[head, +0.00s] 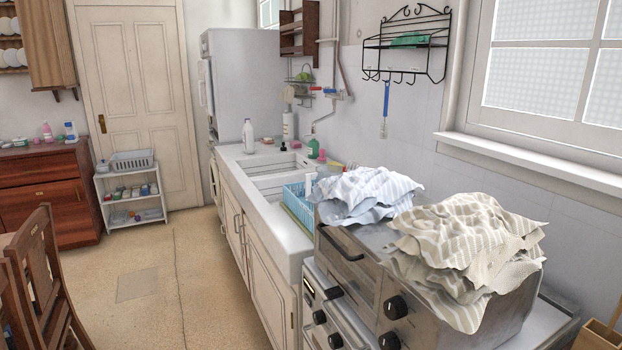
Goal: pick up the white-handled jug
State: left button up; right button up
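I cannot make out a white-handled jug in the head view. The reddish-brown wooden dresser (62,192) stands at the far left. On its top are a pink bottle (47,132), a white and blue bottle (71,131) and several small items too small to tell apart. A white bottle (248,136) stands upright on the sink counter. Neither of my grippers shows in this view.
A white sink counter (276,226) runs along the right, with a cooker (352,262) under folded cloths (470,243). A white shelf trolley (134,194) stands by the door. A wooden chair (42,275) is at lower left. The middle floor (165,265) is clear.

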aim_at(323, 186)
jog(key=i+j, duration=0.25)
jog(key=i+j+z, duration=0.1)
jog(key=z, duration=0.35)
jog(key=j+z, duration=0.35)
jog(key=z, duration=0.15)
jog(key=i+j+z, duration=0.1)
jog(key=j+z, duration=0.2)
jog(key=z, duration=0.15)
